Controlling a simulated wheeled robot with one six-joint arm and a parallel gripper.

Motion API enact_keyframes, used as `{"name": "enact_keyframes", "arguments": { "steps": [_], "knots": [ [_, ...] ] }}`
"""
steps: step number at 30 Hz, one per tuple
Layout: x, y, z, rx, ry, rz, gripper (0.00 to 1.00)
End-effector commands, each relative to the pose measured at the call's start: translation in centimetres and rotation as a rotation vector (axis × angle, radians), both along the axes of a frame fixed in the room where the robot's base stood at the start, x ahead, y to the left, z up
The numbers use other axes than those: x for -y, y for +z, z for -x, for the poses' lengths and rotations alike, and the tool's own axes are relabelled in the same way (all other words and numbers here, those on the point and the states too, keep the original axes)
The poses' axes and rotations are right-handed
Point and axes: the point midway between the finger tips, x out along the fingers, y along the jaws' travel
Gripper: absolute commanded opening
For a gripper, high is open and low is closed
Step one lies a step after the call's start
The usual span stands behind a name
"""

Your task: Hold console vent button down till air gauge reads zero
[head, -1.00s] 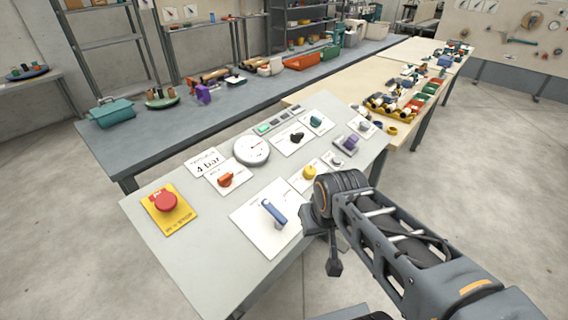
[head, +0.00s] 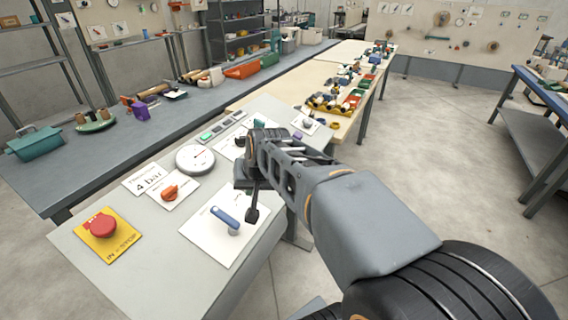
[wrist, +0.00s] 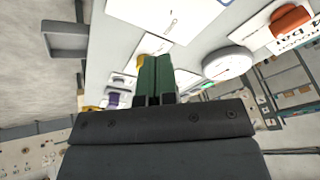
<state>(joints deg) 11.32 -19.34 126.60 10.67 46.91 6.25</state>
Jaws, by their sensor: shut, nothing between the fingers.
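The sloping console (head: 160,262) carries the round white air gauge (head: 195,158), whose needle is too small to read here. The gauge also shows in the wrist view (wrist: 228,63). A yellow button (wrist: 139,64) is partly covered by my gripper in the wrist view and hidden behind my arm in the head view. I cannot read which control is marked vent. My gripper (wrist: 155,62) shows green fingers closed together, with nothing between them, over the console's right part. Contact with any button cannot be made out.
A red stop button (head: 102,225), an orange knob (head: 171,192) and a blue lever (head: 226,218) stand on the console near my arm. A grey bench (head: 60,180) stands behind. The floor at right is open.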

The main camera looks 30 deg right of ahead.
Motion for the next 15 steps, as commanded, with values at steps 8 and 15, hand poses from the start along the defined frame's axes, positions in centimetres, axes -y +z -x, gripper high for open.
{"name": "enact_keyframes", "arguments": {
  "steps": [8, 15],
  "knots": [
    [12.4, 0.8, -10.1, 0.218, -0.467, -0.224, 0.0],
    [20.7, 1.2, -13.2, 0.352, -0.696, -0.334, 0.0]
  ]
}}
